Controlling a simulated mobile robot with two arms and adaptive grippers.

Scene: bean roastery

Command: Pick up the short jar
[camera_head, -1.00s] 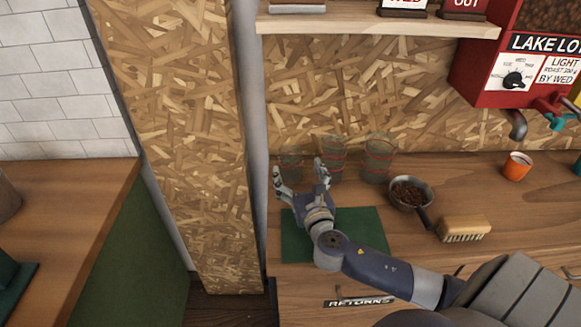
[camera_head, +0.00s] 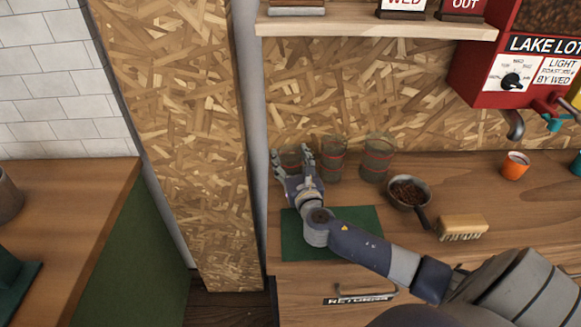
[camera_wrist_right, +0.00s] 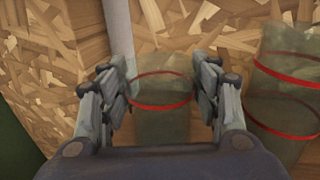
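The short jar (camera_head: 291,158) is a clear glass with a red band, the leftmost of three jars at the back of the counter. My right gripper (camera_head: 291,163) is open, with one finger on each side of the short jar. In the right wrist view the short jar (camera_wrist_right: 161,120) stands upright between the two fingers of the gripper (camera_wrist_right: 160,82). A gap shows at the left finger; whether the right finger touches the glass I cannot tell. The gripper's palm hides the jar's lower part. My left gripper is not in view.
Two taller jars, a middle one (camera_head: 333,158) and a right one (camera_head: 377,157), stand close on the right. A pan of beans (camera_head: 408,191), a brush (camera_head: 462,227) and an orange cup (camera_head: 515,166) lie farther right. A green mat (camera_head: 358,222) is under my arm.

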